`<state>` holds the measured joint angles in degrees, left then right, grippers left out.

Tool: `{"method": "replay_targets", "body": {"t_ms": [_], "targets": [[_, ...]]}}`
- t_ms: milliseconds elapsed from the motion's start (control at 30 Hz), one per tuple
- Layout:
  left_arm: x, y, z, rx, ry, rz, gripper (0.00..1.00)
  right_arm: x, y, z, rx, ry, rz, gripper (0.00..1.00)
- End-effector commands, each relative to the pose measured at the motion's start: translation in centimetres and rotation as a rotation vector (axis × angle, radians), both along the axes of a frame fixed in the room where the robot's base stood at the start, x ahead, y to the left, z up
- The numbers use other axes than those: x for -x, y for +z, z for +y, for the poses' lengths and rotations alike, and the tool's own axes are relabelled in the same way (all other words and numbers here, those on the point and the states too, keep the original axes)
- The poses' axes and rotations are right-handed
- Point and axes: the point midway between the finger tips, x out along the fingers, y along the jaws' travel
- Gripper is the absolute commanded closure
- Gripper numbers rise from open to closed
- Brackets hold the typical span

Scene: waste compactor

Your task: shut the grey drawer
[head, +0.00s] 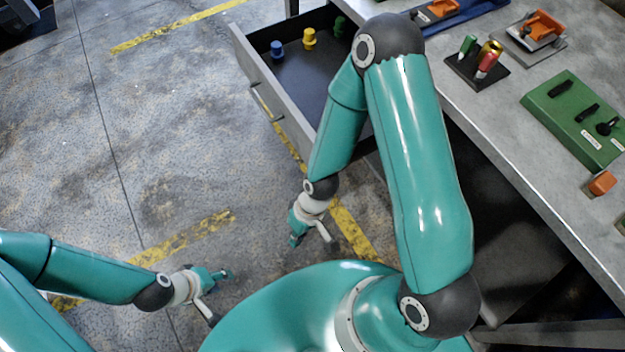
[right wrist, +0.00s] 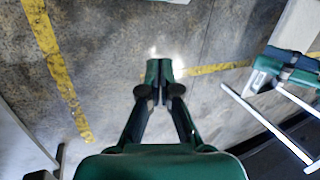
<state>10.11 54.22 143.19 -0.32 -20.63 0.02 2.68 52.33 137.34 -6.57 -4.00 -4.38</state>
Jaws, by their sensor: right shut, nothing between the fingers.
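The grey drawer (head: 290,122) stands open, pulled out from under the workbench at the top middle of the head view. A bar handle (head: 267,103) is on its front. Inside it are a blue knob (head: 277,50), a yellow knob (head: 309,39) and a green knob (head: 340,27). My right arm hides part of its right side. My right gripper (head: 309,238) is over the floor in front of the drawer, apart from it; its fingers are closed and empty in the right wrist view (right wrist: 158,72). My left gripper (head: 217,294) is low at the left, far from the drawer; its fingers are unclear.
The grey workbench (head: 490,130) runs along the right. On it are a stand with coloured cylinders (head: 478,70), a green switch panel (head: 577,118) and an orange block (head: 601,183). The floor left of the drawer is clear, with yellow lines (head: 190,240).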

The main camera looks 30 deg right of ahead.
Motion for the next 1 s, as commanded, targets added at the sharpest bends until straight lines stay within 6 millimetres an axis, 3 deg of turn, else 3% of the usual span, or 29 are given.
{"method": "replay_targets", "body": {"t_ms": [100,267,400,500,600,733,867,1000], "targets": [[0.0,-2.3,0.0,0.0,0.0,0.0,0.6,-0.5,-0.2,2.0,0.029,0.335,0.014,1.0],[0.0,-4.8,0.0,0.0,0.0,0.0,0.6,-1.6,1.9,2.3,0.182,0.836,0.059,1.0],[0.0,-6.7,0.0,0.0,0.0,0.0,0.6,-3.9,5.7,1.7,0.407,1.186,0.106,1.0],[0.0,-7.7,0.0,0.0,0.0,0.0,0.6,-5.6,9.3,1.6,0.577,1.346,0.139,1.0],[0.0,-8.4,0.0,0.0,0.0,0.0,0.6,-6.8,12.6,1.7,0.721,1.439,0.169,1.0],[0.0,-8.8,0.0,0.0,0.0,0.0,0.6,-7.4,15.6,1.9,0.836,1.491,0.197,1.0],[0.0,-8.9,0.0,0.0,0.0,0.0,0.6,-7.5,16.5,1.6,0.879,1.505,0.212,1.0],[0.0,-9.1,0.0,0.0,0.0,0.0,0.6,-7.6,15.5,0.5,0.879,1.503,0.216,1.0]]}}
